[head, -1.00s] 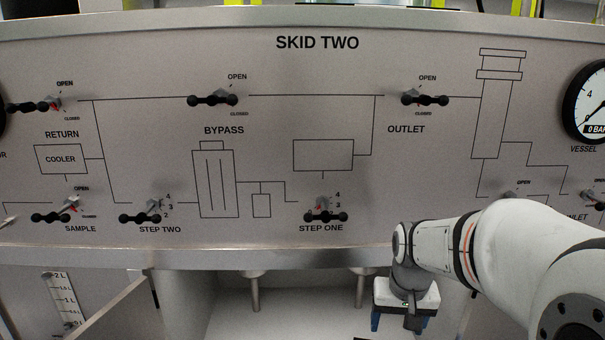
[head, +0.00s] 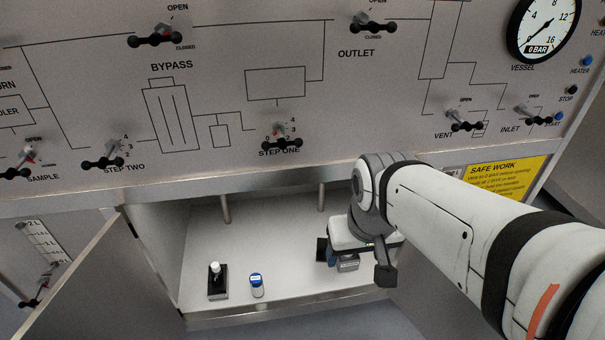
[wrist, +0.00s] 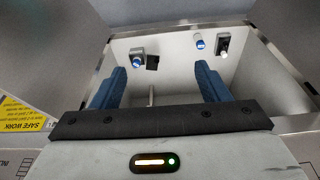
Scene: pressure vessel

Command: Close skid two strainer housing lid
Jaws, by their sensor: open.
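No part is labelled as the strainer housing or its lid. In the wrist view, a small grey fitting with a blue round part (wrist: 137,59) stands in the open cabinet, beside a dark square piece (wrist: 152,63). I cannot tell whether either is the lid. My gripper (wrist: 161,80) has its two blue fingers spread wide, with nothing held between them. The fitting lies beyond the fingertips, apart from them. In the head view, my wrist hangs before the right part of the cabinet and partly hides a grey block (head: 347,263) there. The fingers are not clear in that view.
A blue-capped vial (head: 257,286) and a white-topped bottle in a black stand (head: 217,292) stand left on the cabinet floor. An open door (head: 85,290) swings out at left. Knobs, including STEP ONE (head: 281,140), jut from the panel above. The floor between is clear.

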